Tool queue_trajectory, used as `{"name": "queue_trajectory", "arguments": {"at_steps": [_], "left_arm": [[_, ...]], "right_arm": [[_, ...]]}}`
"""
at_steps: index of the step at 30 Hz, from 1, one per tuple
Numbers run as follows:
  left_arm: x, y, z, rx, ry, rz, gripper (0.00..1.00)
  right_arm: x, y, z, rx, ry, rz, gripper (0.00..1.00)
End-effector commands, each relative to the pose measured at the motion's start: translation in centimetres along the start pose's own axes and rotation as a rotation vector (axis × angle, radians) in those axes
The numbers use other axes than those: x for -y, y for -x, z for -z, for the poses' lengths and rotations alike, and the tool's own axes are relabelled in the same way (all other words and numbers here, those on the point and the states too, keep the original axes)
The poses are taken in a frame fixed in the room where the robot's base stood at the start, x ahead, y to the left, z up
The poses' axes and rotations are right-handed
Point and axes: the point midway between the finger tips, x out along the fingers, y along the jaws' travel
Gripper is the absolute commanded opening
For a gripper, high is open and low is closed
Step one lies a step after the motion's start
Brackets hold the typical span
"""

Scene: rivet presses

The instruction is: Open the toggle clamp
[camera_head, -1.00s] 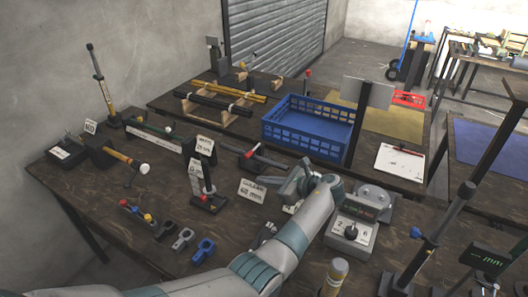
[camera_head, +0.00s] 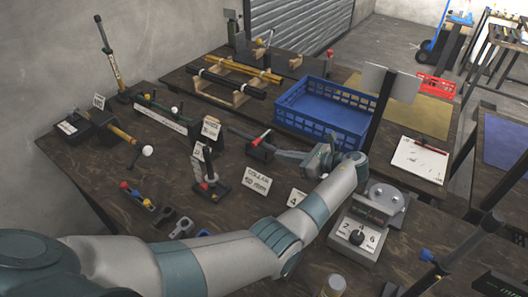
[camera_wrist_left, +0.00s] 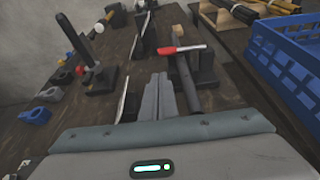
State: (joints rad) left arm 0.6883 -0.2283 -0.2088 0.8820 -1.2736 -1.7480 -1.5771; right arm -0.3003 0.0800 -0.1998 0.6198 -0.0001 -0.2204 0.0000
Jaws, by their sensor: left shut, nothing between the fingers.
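A dark clamp-like device with a red-tipped handle (camera_head: 260,141) stands on the near bench, left of the blue crate; I take it for the toggle clamp. In the left wrist view its red handle (camera_wrist_left: 182,49) lies roughly level across a dark upright block and a grey bar. My left gripper (camera_head: 279,153) points left toward it, just to its right. In the left wrist view the gripper's fingers (camera_wrist_left: 160,82) are shut together and empty, just short of the red handle. Contact cannot be told. My right gripper is not in view.
A blue crate (camera_head: 287,110) stands on the bench behind. A small upright press (camera_head: 212,188) and label cards (camera_head: 257,180) are left of my forearm. A grey boxy device (camera_head: 352,240) with dials is at right. Loose collars (camera_head: 165,216) lie at front left.

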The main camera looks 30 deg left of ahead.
Motion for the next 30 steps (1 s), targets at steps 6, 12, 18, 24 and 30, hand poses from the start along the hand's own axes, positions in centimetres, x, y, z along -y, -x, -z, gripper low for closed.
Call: {"name": "queue_trajectory", "arguments": {"at_steps": [6, 12, 18, 24, 30], "left_arm": [[-0.1, -1.1, -0.1, 0.001, 0.0, -0.002, 0.0], [-0.1, -3.6, -0.2, 0.001, -0.002, -0.003, 0.0], [-0.1, -6.7, -0.2, 0.001, -0.001, -0.003, 0.0], [0.0, -9.0, -0.1, 0.0, -0.001, -0.001, 0.0], [0.0, -9.9, 0.0, -0.001, 0.0, 0.0, 0.0]], "right_arm": [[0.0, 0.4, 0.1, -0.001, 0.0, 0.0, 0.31], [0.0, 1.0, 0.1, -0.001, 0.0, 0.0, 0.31], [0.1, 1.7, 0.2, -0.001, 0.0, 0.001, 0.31], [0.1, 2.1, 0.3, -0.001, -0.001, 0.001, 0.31], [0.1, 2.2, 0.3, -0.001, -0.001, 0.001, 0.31]]}}
